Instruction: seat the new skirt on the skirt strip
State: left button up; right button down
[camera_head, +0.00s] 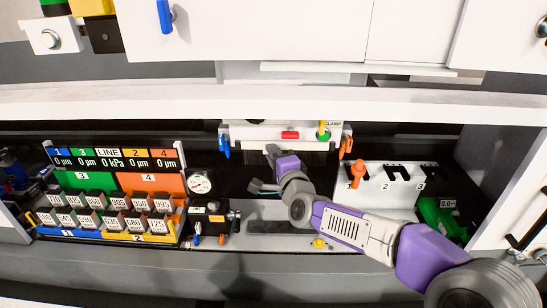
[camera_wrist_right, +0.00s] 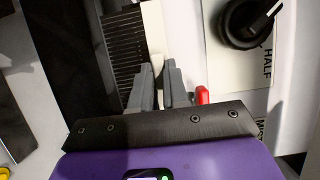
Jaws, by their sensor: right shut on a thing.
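My right gripper (camera_head: 272,156) reaches in from the right to the front of the white machine head under the shelf. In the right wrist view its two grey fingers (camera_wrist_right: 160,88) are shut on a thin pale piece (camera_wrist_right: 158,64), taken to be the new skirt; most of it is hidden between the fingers. A dark ribbed strip (camera_wrist_right: 126,44) lies just beyond and left of the fingertips. I cannot tell whether it is the skirt strip, or whether the held piece touches anything. My left gripper is not in view.
The white clamp housing (camera_head: 270,134) has a red handle (camera_head: 290,135), with blue and orange levers at its ends. A black knob (camera_wrist_right: 248,24) is right of the fingers. A numbered white holder (camera_head: 385,190) stands right; a rack of labelled blocks (camera_head: 108,212) stands left.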

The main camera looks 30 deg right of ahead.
jog(key=c, duration=1.1)
grip_release()
jog(key=shift+o, duration=0.2)
jog(key=s+a, duration=0.1)
jog(key=s, duration=0.6)
jog(key=shift+s, duration=0.25)
jog(key=shift+a, duration=0.1)
